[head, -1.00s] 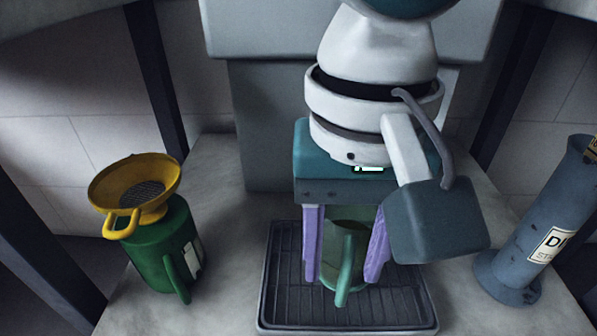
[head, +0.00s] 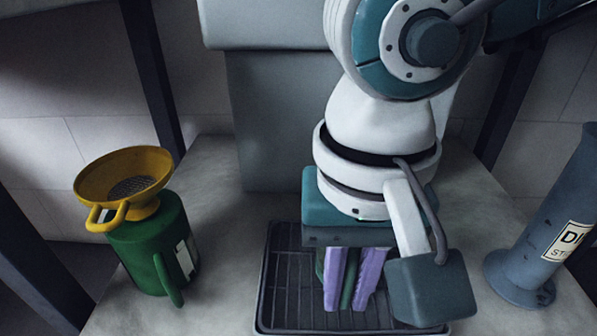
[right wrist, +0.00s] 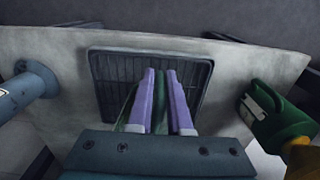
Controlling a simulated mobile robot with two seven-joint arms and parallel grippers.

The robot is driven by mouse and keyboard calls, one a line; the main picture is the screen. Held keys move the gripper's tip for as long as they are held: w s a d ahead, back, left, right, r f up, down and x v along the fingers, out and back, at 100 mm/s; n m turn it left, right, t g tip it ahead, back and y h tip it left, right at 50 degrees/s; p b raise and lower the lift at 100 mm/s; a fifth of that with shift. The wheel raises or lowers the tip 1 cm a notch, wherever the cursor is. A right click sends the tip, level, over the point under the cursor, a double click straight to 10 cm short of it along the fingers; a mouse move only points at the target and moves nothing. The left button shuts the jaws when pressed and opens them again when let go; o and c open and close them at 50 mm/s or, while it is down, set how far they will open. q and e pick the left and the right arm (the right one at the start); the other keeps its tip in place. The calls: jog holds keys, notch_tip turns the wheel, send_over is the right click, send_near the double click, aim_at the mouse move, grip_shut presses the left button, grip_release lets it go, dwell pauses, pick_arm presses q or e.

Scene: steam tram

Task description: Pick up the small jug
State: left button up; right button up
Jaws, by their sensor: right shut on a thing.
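The small green jug (head: 349,283) is at the drip tray (head: 284,285), mostly hidden behind my right gripper's fingers. Its green handle shows between them. In the right wrist view a strip of its green side (right wrist: 127,116) shows left of the fingers. My right gripper (head: 354,305) points down with its purple fingers shut on the jug's handle; it also shows in the right wrist view (right wrist: 160,72). Whether the jug touches the tray is hidden. My left gripper is not in view.
A larger green can (head: 140,240) with a yellow funnel (head: 92,184) on top stands at the left. A blue-grey cylinder (head: 545,225) with a label stands at the right. Dark posts rise behind both sides. The counter between can and tray is clear.

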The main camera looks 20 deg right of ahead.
grip_shut()
dwell(0.9)
jog(key=shift+a+r, duration=0.1)
